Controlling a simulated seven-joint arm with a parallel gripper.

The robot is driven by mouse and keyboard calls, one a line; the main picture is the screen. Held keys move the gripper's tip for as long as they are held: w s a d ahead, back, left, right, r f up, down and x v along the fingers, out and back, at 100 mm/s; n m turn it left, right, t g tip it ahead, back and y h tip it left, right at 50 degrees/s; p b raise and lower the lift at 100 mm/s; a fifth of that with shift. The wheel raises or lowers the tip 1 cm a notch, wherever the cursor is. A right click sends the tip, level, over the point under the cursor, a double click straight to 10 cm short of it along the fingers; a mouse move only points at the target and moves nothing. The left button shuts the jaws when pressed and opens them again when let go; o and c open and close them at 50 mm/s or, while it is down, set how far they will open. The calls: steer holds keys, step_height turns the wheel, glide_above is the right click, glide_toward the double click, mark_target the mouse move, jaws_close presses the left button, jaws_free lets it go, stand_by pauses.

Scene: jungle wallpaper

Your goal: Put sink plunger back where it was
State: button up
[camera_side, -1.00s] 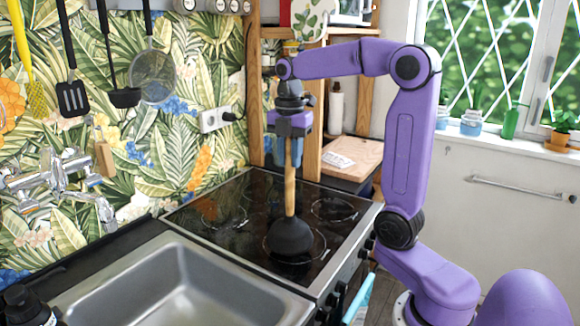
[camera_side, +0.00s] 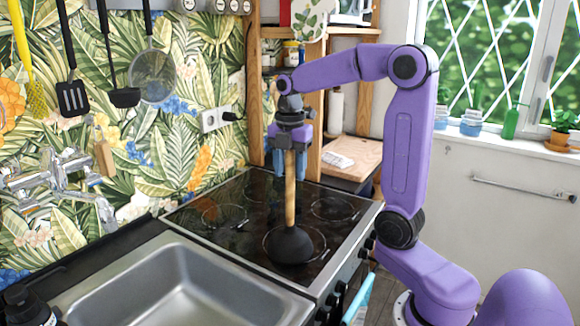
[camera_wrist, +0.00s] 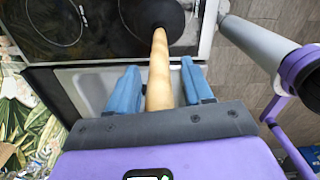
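The sink plunger has a pale wooden handle (camera_side: 290,190) and a black rubber cup (camera_side: 290,246). It stands upright, cup down, on the black glass stove top (camera_side: 250,202), over the front burner ring. My gripper (camera_side: 289,178) is above it, pointing down, with blue fingers on both sides of the upper handle. In the wrist view, the handle (camera_wrist: 160,75) runs between the fingers of my gripper (camera_wrist: 160,82), with a visible gap on the right side. The fingers look open around it. The cup (camera_wrist: 155,18) is partly cut off at the top of that view.
A steel sink (camera_side: 180,285) lies in front left of the stove. A wooden post (camera_side: 314,130) and a cutting board (camera_side: 352,155) stand behind it. Utensils hang on the left wall, including a black spatula (camera_side: 72,98). The rest of the stove top is clear.

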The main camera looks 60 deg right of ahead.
steer(key=shift+r, duration=0.1)
step_height(320, 180, up, 12)
steer(key=shift+r, duration=0.1)
stand_by(0.4)
steer(key=s+a+f+m, duration=0.2)
steer(key=s+a+f, duration=0.25)
steer(key=a, duration=0.25)
steer(key=s+a+f+m, duration=0.1)
steer(key=s+a+f, duration=0.2)
steer(key=a+f, duration=0.35)
steer(key=s+a+f+m, duration=0.1)
steer(key=s+f+m, duration=0.1)
steer(key=s+f, duration=0.3)
steer(key=s+a+f+m, duration=0.1)
steer(key=s+f, duration=0.3)
steer(key=s, duration=0.6)
steer(key=shift+s+a+f+m, duration=0.3)
steer(key=shift+s+f+m, duration=0.1)
steer(key=shift+m, duration=0.2)
